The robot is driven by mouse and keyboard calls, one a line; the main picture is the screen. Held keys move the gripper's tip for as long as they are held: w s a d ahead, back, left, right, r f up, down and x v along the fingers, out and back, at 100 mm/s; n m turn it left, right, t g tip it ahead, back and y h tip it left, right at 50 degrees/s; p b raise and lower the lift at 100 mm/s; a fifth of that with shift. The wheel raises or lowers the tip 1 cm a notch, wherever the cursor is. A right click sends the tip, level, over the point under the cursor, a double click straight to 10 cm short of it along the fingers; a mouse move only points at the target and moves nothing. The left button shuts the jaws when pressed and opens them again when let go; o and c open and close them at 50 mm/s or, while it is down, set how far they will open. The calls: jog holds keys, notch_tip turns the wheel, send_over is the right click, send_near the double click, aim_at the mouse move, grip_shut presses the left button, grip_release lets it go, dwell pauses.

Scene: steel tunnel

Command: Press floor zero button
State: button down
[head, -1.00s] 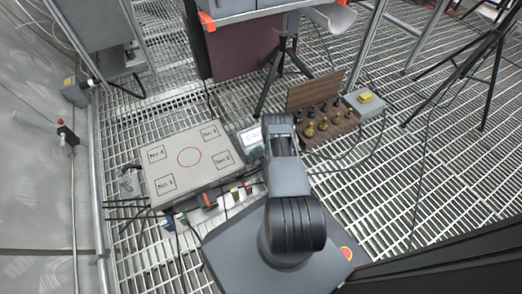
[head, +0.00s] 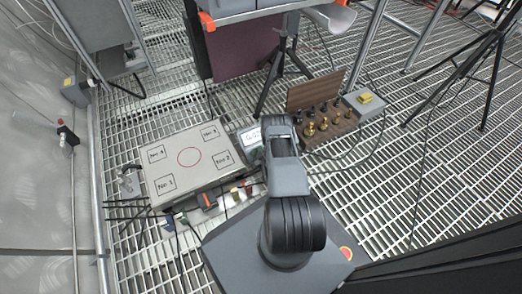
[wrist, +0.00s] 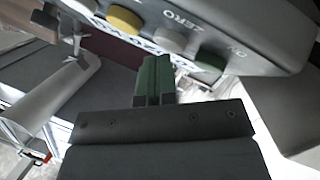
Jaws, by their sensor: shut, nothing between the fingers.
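In the wrist view, a grey control box (wrist: 255,25) fills the top, with printed labels that include ZERO and ON. A pale grey round button (wrist: 172,39) is beside the ZERO label. A yellow button (wrist: 125,19) is to its left and a dark green button (wrist: 209,63) is to its right, by the ON label. My gripper (wrist: 155,63) is shut and empty, its green fingertips just below the grey button in the picture. I cannot tell whether they touch it. In the head view, a small display unit (head: 251,137) is partly hidden behind my arm, and the gripper is hidden.
In the head view, a scale platform (head: 190,185) with a red circle is left of my arm. A wooden weight rack (head: 330,132) and a grey box with a yellow button (head: 365,99) are to the right. Cables cross the grated floor. A tripod (head: 284,60) stands behind.

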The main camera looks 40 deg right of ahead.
jog(key=shift+w+f, duration=0.1)
jog(key=shift+f, duration=0.05)
dwell(0.3)
jog(key=shift+s+r+p, duration=0.25)
jog(key=shift+r+p, duration=0.1)
jog(key=shift+r, duration=0.15)
jog(key=s+r+p, duration=0.2)
jog(key=r+p, duration=0.1)
jog(key=s+r+p, duration=0.1)
jog(key=p, duration=0.1)
jog(key=shift+s+a+r, duration=0.25)
jog(key=shift+r, duration=0.1)
jog(key=shift+f, duration=0.1)
dwell(0.6)
